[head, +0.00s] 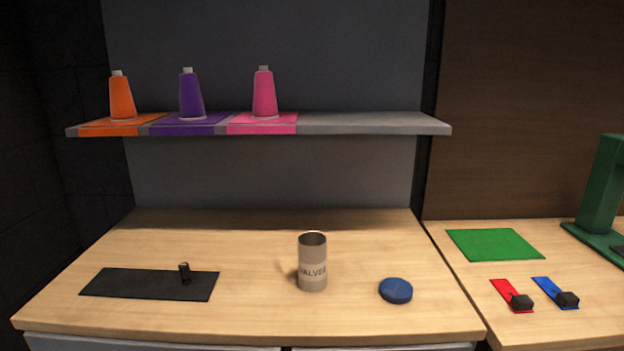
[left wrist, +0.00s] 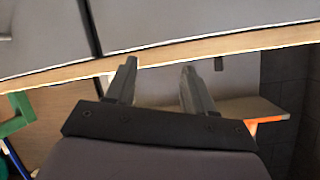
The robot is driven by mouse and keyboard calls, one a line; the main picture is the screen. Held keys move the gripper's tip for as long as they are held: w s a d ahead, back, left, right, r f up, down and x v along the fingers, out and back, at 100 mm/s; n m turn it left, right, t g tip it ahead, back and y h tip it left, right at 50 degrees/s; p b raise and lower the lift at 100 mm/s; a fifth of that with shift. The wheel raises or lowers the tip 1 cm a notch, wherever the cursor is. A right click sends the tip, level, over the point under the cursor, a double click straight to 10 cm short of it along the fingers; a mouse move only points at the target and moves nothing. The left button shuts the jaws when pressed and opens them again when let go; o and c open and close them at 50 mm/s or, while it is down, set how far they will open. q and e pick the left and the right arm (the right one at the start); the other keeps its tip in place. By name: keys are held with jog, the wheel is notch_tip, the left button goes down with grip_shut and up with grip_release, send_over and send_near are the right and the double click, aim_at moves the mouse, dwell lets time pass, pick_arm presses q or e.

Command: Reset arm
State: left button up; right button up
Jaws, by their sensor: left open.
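My left gripper (left wrist: 158,82) shows in the left wrist view, with its two fingers spread apart and nothing between them. It is close to the front edge of the wooden table, which runs across the left wrist view. Neither gripper and no arm shows in the head view. My right gripper is in no view.
On the table (head: 220,240) stand an open can labelled VALVES (head: 313,264), a blue lid (head: 396,291) and a black mat (head: 120,284) with a small black part (head: 185,273). A shelf (head: 375,123) holds orange, purple and pink cones. A green stand (head: 600,185) is right.

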pick_arm(q)
jog(key=s+a+f+n+g, duration=0.1)
jog(key=s+a+f+g, duration=0.15)
jog(key=s, duration=0.55)
jog(key=s+a+f+n+g, duration=0.15)
jog(key=s+f+g, duration=0.25)
jog(key=s, duration=0.4)
jog(key=s+a+f+n+g, duration=0.1)
jog(key=s+a+f+g, duration=0.2)
jog(key=s, duration=0.4)
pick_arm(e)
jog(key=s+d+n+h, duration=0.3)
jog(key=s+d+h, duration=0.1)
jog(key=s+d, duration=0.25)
pick_arm(q)
jog(key=w+d+f+t+h+p, duration=0.1)
jog(key=w+d+f+t+p, duration=0.1)
jog(key=w+f+t, duration=0.4)
jog(key=shift+d+f+m, duration=0.45)
jog(key=shift+f, duration=0.15)
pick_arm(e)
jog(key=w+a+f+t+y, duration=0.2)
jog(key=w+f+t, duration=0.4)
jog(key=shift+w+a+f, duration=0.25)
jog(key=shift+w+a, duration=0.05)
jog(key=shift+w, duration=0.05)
pick_arm(q)
jog(key=shift+w+t, duration=0.1)
jog(key=shift+t, duration=0.15)
